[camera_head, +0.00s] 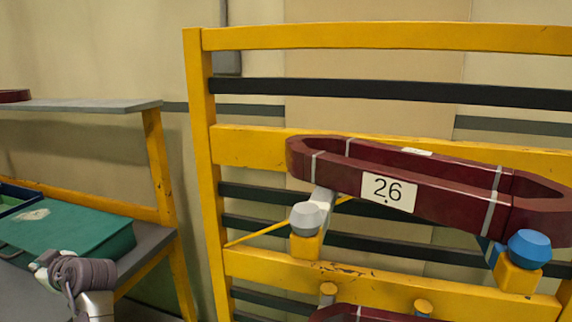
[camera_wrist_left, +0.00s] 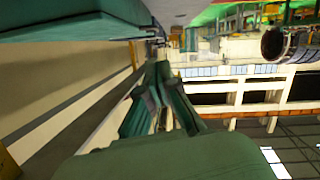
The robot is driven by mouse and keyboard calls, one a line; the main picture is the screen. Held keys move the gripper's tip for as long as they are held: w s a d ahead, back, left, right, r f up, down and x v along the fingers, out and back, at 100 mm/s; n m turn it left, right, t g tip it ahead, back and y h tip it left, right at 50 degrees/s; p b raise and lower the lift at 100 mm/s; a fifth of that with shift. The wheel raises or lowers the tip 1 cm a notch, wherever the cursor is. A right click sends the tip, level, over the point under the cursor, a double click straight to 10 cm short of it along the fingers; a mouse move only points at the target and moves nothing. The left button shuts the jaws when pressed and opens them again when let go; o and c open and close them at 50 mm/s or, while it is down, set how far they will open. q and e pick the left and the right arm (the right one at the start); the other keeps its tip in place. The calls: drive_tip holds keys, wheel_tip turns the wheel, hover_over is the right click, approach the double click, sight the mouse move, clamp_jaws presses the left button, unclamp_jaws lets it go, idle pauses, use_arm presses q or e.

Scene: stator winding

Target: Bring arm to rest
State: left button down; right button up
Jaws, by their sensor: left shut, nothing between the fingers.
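My left gripper (camera_head: 70,276) shows small at the bottom left of the head view, in front of a green case on a grey surface. Only part of it and a pale wrist section are in the picture. In the left wrist view its dark green-tinted fingers (camera_wrist_left: 155,103) are together with nothing between them. I cannot tell from the head view how far the gripper is from the case. My right gripper is in neither view.
A yellow rack (camera_head: 203,170) fills the right, bearing a dark red coil (camera_head: 450,205) labelled 26 on pegs with grey and blue caps. Another coil (camera_head: 360,313) shows below. The green case (camera_head: 75,238) lies on the grey bench (camera_head: 150,243), under a grey shelf (camera_head: 90,105).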

use_arm(q)
drive_tip(key=s+d+f+m+t+h, duration=0.1)
drive_tip(key=s+d+f+m+h, duration=0.45)
drive_tip(key=f, duration=0.45)
drive_tip(key=s+d+f+m+h, duration=0.2)
drive_tip(key=s+d+f+m, duration=0.3)
drive_tip(key=s+d+f, duration=0.35)
drive_tip(key=s+d+f+m+g+h, duration=0.2)
drive_tip(key=s+d+f+m+h, duration=0.15)
drive_tip(key=s+d, duration=0.55)
drive_tip(key=s+d+f+m+g+h, duration=0.1)
drive_tip(key=s+d+f+m+h, duration=0.3)
drive_tip(key=s+d, duration=0.45)
wheel_tip(320, 180, down, 28)
drive_tip(key=s+g, duration=0.2)
drive_tip(key=s+a+f+y, duration=0.1)
drive_tip(key=s+a+f, duration=0.1)
drive_tip(key=s+f, duration=1.1)
drive_tip(key=s, duration=0.2)
drive_tip(key=shift+s+a+f+g, duration=0.2)
drive_tip(key=shift+s+f+g, duration=0.1)
drive_tip(key=shift+s+f, duration=0.05)
